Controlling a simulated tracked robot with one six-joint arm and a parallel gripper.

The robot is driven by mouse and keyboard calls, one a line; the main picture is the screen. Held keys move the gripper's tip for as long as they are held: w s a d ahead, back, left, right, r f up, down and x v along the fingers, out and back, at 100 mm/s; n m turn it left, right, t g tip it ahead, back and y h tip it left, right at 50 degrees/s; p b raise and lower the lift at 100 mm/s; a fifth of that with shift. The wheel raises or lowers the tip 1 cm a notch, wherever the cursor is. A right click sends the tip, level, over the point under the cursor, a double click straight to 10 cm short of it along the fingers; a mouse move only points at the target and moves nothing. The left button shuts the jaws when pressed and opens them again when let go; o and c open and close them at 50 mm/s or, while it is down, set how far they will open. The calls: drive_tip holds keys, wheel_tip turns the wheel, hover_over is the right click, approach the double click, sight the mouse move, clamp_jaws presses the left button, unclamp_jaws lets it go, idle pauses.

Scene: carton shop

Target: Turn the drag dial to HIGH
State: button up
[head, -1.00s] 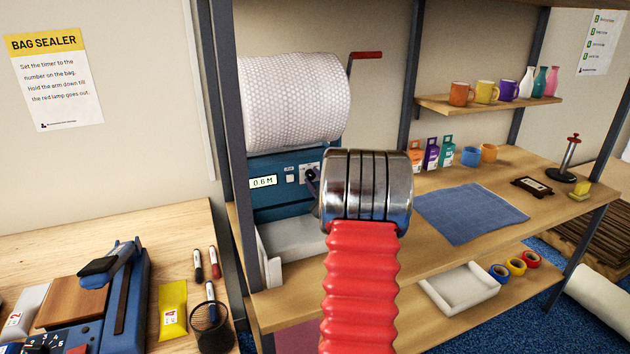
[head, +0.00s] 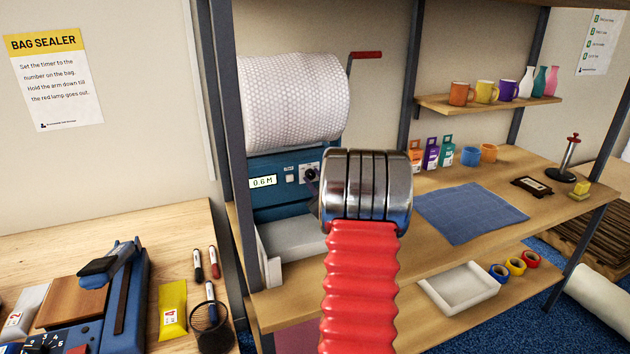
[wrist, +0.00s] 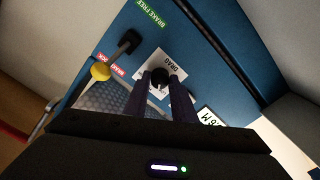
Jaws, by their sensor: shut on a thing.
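The drag dial is a small black knob (wrist: 162,82) on a white plate marked DRAG (wrist: 171,59), on the blue front of the bubble-wrap dispenser (head: 281,203). In the wrist view, the two dark fingers of my gripper (wrist: 161,84) are shut on the dial, one on each side. In the head view the dial (head: 310,174) shows just left of my metal wrist, which hides most of my gripper. I cannot read the dial's pointer or its HIGH mark.
A display reading 0.6 M (head: 263,182) and a small button (head: 289,179) sit left of the dial. In the wrist view a brake lever with a yellow knob (wrist: 101,71) is close by, between green and red labels. A bubble-wrap roll (head: 292,100) hangs above.

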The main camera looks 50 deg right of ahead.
drive_tip(key=m, duration=0.4)
drive_tip(key=shift+f+m, duration=0.1)
drive_tip(key=shift+m, duration=0.2)
drive_tip(key=m, duration=0.3)
drive_tip(key=shift+m, duration=0.3)
drive_tip(key=m, duration=0.4)
drive_tip(key=shift+m, duration=0.3)
drive_tip(key=m, duration=0.4)
drive_tip(key=o, duration=1.1)
drive_tip(key=shift+c, duration=0.2)
drive_tip(key=shift+s, duration=0.1)
drive_tip(key=v, duration=1.3)
drive_tip(key=shift+s+a, duration=0.2)
drive_tip(key=shift+s, duration=0.05)
